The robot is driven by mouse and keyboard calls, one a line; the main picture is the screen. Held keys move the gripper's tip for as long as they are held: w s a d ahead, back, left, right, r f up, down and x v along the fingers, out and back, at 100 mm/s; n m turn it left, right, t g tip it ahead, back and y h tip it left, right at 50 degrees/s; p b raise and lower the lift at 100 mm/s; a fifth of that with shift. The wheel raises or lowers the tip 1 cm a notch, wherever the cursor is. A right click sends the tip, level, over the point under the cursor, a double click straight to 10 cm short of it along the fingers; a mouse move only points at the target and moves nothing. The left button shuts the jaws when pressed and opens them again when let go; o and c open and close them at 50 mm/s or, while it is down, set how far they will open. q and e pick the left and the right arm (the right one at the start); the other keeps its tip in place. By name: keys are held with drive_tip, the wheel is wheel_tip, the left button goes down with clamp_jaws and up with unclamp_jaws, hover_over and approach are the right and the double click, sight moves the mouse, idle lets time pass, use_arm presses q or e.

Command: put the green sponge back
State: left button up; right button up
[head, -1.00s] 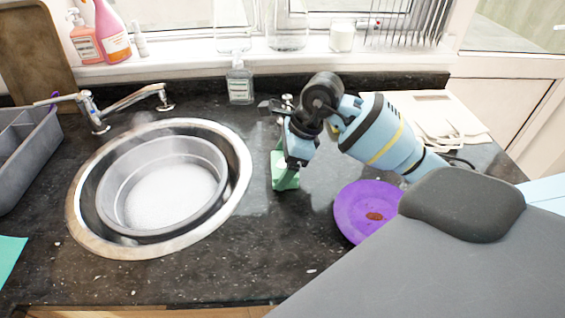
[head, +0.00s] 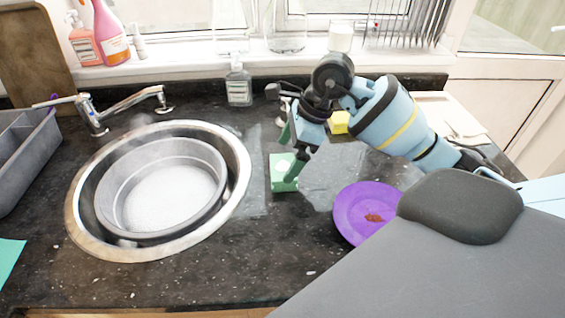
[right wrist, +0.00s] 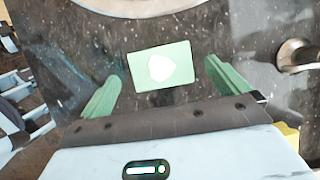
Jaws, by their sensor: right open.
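The green sponge (head: 280,170) is a flat block with a pale patch on top. It lies on the dark granite counter to the right of the sink. My right gripper (head: 290,152) is open just above the sponge, with one green finger on its far side and one near its right edge. In the right wrist view the sponge (right wrist: 178,62) lies ahead of and between the spread fingers, with a gap on both sides. My left gripper is not in view.
The round sink (head: 243,185) holds a grey basin (head: 110,192) of suds. A purple plate (head: 350,215) with a reddish stain lies to the right. A yellow block (head: 340,122) sits behind my right arm. A soap bottle (head: 239,85) stands at the back.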

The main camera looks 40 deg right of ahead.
drive_tip(key=v, duration=0.7)
drive_tip(key=shift+r, duration=0.25)
drive_tip(key=shift+s+f, duration=0.1)
drive_tip(key=shift+s, duration=0.05)
